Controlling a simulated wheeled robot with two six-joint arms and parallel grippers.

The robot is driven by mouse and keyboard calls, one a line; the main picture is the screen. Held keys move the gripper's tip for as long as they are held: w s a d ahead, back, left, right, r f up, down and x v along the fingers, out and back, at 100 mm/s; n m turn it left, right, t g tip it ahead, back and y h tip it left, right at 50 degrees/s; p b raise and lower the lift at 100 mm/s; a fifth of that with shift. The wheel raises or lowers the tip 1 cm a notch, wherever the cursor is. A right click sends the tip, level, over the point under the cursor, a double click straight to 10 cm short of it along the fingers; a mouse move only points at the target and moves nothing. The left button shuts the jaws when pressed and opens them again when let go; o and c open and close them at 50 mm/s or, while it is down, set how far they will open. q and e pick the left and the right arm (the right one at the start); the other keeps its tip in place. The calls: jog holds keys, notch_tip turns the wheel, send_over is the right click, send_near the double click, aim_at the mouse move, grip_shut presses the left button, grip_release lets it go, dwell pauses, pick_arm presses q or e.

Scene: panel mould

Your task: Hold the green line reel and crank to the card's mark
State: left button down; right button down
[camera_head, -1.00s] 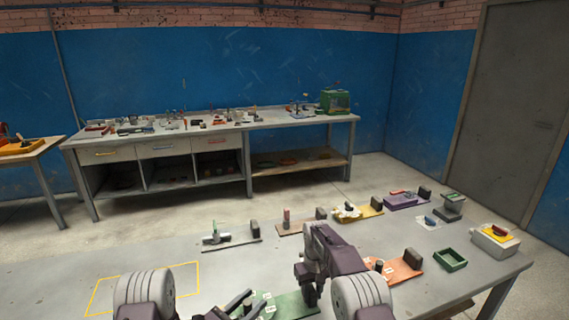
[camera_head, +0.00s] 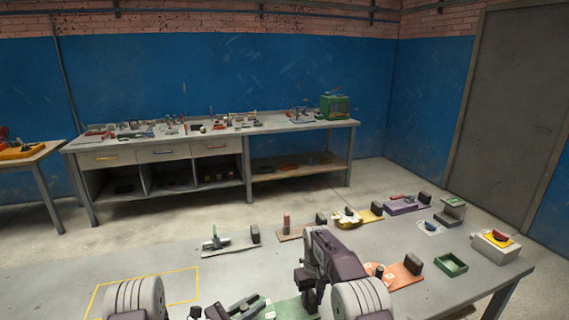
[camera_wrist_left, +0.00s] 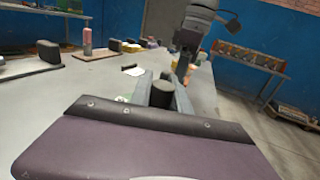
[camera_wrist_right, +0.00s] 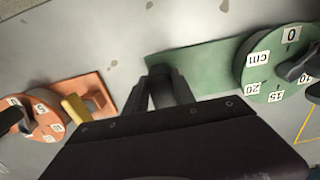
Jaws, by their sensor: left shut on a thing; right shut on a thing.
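The green line reel has a flat green base (camera_wrist_right: 205,62) and a round green dial (camera_wrist_right: 262,72) with white number labels; its base (camera_head: 290,308) is at the bottom edge of the head view. In the right wrist view, "0" is at the dial's top. My left gripper (camera_head: 236,306) is at the dial. In the left wrist view its fingers (camera_wrist_left: 162,92) are shut on a dark round knob, seemingly the crank's. I cannot make out a card's mark.
An orange reel (camera_head: 402,272) stands right of the green one, close to my right arm. Purple (camera_head: 402,205) and yellow boards stand behind, with a green tray (camera_head: 450,264) at right. A yellow outlined area (camera_head: 180,275) on the left of the table is empty.

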pick_arm(q)
jog(key=shift+a+m+g+h, duration=0.2)
jog(key=shift+m+g+h, duration=0.8)
jog(key=shift+g, duration=0.5)
jog(key=m+g, duration=0.1)
jog(key=m+g+h, duration=0.1)
jog(key=g, duration=0.1)
jog(key=m+g, duration=0.1)
jog(key=g, duration=0.1)
jog(key=shift+w+a+m+h, duration=0.1)
jog(key=shift+a+m+h, duration=0.2)
jog(key=shift+m+h, duration=0.1)
jog(key=c, duration=1.2)
grip_release()
jog(key=shift+c, duration=0.2)
jog(key=shift+d, duration=0.1)
